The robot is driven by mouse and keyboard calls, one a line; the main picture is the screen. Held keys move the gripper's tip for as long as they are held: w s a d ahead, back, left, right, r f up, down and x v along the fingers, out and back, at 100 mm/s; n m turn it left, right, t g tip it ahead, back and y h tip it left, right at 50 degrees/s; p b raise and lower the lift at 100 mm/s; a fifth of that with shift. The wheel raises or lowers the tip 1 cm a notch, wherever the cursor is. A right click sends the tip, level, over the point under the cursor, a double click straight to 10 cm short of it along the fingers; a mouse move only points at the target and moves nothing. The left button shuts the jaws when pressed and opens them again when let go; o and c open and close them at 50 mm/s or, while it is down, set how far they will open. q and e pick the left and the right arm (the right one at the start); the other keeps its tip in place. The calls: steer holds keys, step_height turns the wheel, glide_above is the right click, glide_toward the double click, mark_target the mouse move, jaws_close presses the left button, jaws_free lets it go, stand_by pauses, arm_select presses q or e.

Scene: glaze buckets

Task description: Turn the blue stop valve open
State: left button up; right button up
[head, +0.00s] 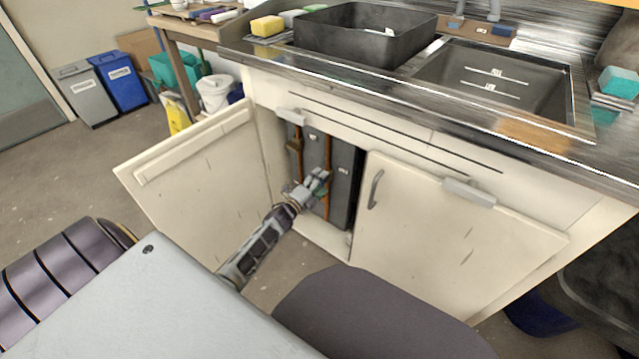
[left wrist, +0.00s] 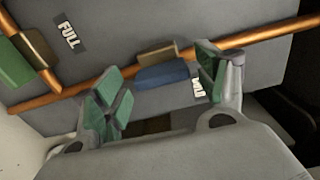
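The blue stop valve (left wrist: 163,76) shows in the left wrist view, on a copper pipe (left wrist: 265,37) with a brown piece beside its blue handle. The handle lies roughly along the pipe's line. My left gripper (left wrist: 162,88) has its green-padded fingers spread, one on each side of the handle. I see a gap at the left finger; whether the right finger touches cannot be told. In the head view my left gripper (head: 318,182) reaches into the open cupboard at the pipe and hides the blue valve. My right gripper is not in view.
A second valve with a green handle (left wrist: 12,64) sits on another copper pipe at left. A grey tank (left wrist: 110,35) labelled FULL lies behind the pipes. The open cupboard door (head: 200,165) stands left of my arm; the closed door (head: 440,215) is to the right.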

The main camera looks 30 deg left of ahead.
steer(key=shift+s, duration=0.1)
arm_select(q)
steer(key=s, duration=1.2)
steer(key=shift+a, duration=0.45)
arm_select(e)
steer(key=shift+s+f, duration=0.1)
arm_select(q)
steer(key=shift+s+a, duration=0.1)
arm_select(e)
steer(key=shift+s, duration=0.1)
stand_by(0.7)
